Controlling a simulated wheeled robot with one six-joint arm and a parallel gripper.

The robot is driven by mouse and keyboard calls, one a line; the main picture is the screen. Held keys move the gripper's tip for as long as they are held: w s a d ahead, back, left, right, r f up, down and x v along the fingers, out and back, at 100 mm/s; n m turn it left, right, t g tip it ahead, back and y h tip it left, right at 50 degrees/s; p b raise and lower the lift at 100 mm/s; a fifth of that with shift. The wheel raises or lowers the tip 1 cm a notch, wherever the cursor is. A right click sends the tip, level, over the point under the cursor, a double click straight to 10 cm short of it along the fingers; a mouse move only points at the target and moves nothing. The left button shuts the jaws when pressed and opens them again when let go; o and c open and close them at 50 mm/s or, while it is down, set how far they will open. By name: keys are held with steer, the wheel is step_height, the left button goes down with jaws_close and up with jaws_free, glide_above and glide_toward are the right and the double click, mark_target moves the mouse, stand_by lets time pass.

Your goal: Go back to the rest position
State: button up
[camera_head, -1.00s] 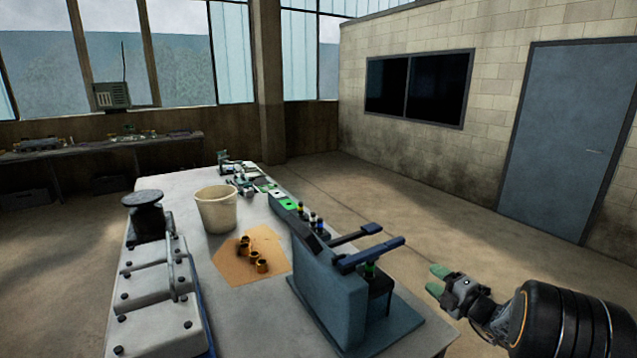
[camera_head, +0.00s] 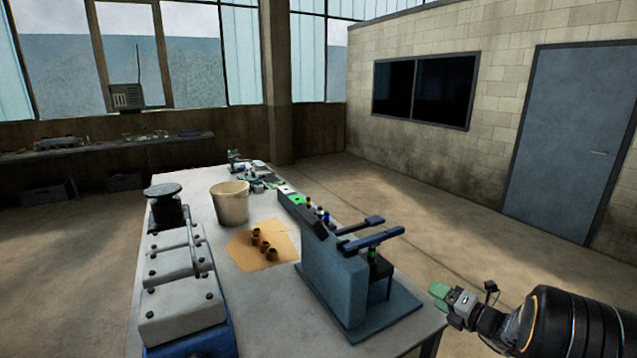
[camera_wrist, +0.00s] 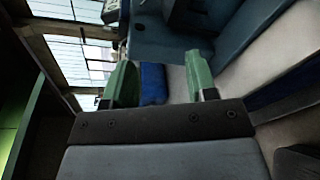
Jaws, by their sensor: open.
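My gripper (camera_head: 440,291) is at the lower right in the head view, off the right edge of the workbench (camera_head: 400,342) and apart from it. In the wrist view its two green fingers (camera_wrist: 162,84) stand apart with nothing held between them. Behind the fingers, blue surfaces and a pale surface show, seen at a tilt.
A blue press-like fixture (camera_head: 335,285) with two lever arms stands on the bench near my gripper. Brass-coloured parts lie on a tan sheet (camera_head: 282,243), beside a cream bucket (camera_head: 231,204) and an engine cover (camera_head: 180,325). The floor right of the bench is clear.

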steer(key=s+a+f+n+g+h, duration=0.1)
steer(key=s+a+n+g, duration=0.6)
steer(key=n, duration=0.6)
steer(key=s+a+f+n+g+h, duration=0.2)
steer(key=s+a+n+g, duration=0.15)
steer(key=s+n, duration=0.7)
steer(key=s+a+r+n+t+h, duration=0.1)
steer(key=s+a+r+n+h, duration=0.1)
steer(key=n, duration=0.7)
steer(key=s+a+r+n+h, duration=0.2)
steer(key=s+r+n+h, duration=0.2)
steer(key=r+n, duration=0.3)
steer(key=shift+s+a+r+n+t, duration=0.25)
steer(key=shift+s+n+t, duration=0.15)
steer(key=shift+n, duration=0.85)
